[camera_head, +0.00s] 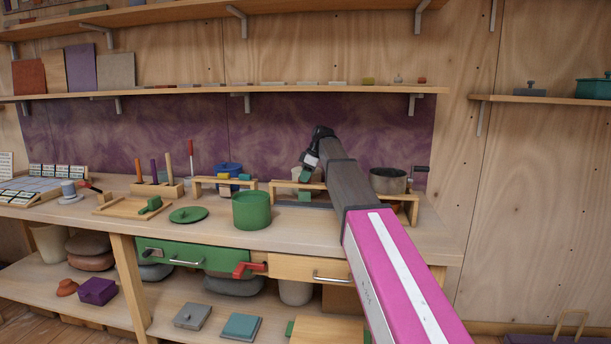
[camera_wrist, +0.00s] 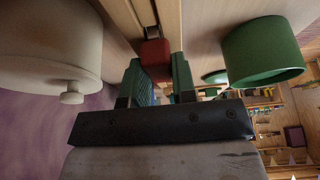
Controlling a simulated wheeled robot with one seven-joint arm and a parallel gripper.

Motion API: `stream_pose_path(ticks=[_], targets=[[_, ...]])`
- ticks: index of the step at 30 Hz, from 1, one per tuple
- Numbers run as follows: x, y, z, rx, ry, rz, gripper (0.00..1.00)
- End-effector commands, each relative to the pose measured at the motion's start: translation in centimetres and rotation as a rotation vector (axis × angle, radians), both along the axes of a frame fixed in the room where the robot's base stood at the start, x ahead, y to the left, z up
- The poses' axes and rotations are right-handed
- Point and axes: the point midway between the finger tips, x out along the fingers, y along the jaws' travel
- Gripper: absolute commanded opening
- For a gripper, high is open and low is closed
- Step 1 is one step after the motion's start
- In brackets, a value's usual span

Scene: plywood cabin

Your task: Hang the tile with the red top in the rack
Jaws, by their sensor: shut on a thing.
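My gripper (camera_head: 304,184) points down over the middle of the workbench, in front of a pale pot. In the wrist view its green fingers (camera_wrist: 157,80) are shut on a red block (camera_wrist: 155,54), which I take for the tile's red top. The rest of the tile is hidden below it. A narrow channel between wooden rails (camera_wrist: 171,22) lies just past the red block. Whether the tile touches the rails I cannot tell. In the head view a low wooden rack (camera_head: 285,185) stands at the gripper, partly hidden by my arm.
A green pot (camera_head: 251,211) stands left of my gripper; the pale pot (camera_wrist: 50,45) is close on the other side in the wrist view. Another low wooden frame (camera_head: 207,181) holds coloured pieces. A metal pan (camera_head: 388,180) stands at the right.

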Motion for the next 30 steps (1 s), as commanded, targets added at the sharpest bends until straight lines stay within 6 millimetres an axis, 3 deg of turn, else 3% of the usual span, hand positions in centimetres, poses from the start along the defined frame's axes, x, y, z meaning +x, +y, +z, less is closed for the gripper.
stream_pose_path(ticks=[5, 6, 8, 20, 30], targets=[[0.0, 0.0, 0.0, 0.0, 0.0, 0.0, 0.08], [0.0, 0.0, 0.0, 0.0, 0.0, 0.0, 0.35], [0.0, 0.0, 0.0, 0.0, 0.0, 0.0, 0.54], [0.0, -0.3, 0.7, 0.0, -0.001, 0.0, 0.55], [-0.4, -2.5, 6.1, 0.001, -0.002, -0.001, 0.55]])
